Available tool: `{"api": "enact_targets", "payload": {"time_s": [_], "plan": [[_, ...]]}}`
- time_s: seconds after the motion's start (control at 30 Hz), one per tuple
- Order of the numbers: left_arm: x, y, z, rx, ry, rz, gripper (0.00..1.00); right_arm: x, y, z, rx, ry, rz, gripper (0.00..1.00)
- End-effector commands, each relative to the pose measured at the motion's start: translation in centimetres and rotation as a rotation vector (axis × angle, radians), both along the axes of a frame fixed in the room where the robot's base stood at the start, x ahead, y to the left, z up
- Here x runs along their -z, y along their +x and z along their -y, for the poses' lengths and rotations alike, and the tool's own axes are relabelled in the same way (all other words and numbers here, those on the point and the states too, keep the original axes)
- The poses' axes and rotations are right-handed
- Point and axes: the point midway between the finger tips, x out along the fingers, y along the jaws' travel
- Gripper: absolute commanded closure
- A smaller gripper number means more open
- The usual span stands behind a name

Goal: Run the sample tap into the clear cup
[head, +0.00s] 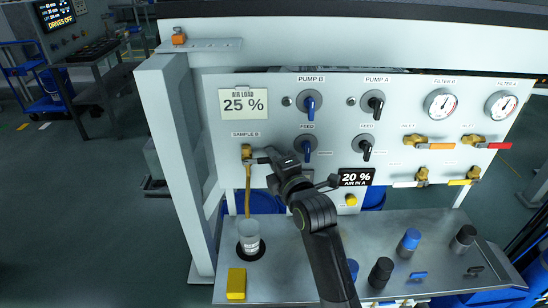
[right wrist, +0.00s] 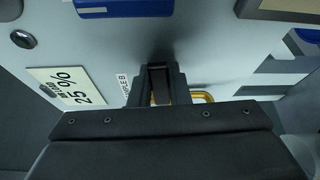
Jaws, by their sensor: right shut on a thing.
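The brass sample tap (head: 246,152) sits on the white panel under the SAMPLE B label. My right gripper (head: 262,156) reaches it from the right and is shut on its handle. In the right wrist view the fingers (right wrist: 159,88) close on a dark piece, with a brass-coloured part (right wrist: 203,97) beside them. A thin amber line (head: 248,190) runs down from the tap toward the cup; I cannot tell whether it is liquid or a tube. The clear cup (head: 248,237) stands upright on a dark round spot on the bench below. Its fill level is unclear. My left gripper is not in view.
A yellow block (head: 236,283) stands in front of the cup on the metal bench (head: 285,250). Blue and black capped items (head: 409,242) stand at the bench's right. Knobs, gauges and coloured-handled valves (head: 421,143) fill the panel. My right arm crosses the bench middle.

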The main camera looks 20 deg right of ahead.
Motion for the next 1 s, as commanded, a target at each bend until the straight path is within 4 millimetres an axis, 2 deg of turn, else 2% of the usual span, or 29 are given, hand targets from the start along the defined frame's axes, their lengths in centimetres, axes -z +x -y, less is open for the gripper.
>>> {"api": "enact_targets", "payload": {"time_s": [0.03, 0.1, 0.4, 0.87, 0.9, 1.0], "plan": [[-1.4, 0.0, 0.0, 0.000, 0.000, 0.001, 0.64, -1.0, 0.0, 0.0, 0.001, -0.041, -0.016, 1.00], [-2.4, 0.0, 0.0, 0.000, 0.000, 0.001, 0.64, -1.4, 0.0, -0.1, 0.001, -0.101, -0.034, 1.00], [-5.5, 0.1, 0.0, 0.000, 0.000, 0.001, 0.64, -2.4, 0.1, -0.2, 0.000, -0.311, -0.094, 1.00], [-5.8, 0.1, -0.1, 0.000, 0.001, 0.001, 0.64, -2.2, 0.0, -0.1, 0.001, -0.360, -0.106, 1.00], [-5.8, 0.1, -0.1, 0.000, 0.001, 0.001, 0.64, -2.2, 0.0, -0.1, 0.001, -0.360, -0.106, 0.81], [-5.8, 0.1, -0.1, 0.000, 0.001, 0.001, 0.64, -2.2, 0.0, -0.1, 0.000, -0.359, -0.106, 0.68]]}}
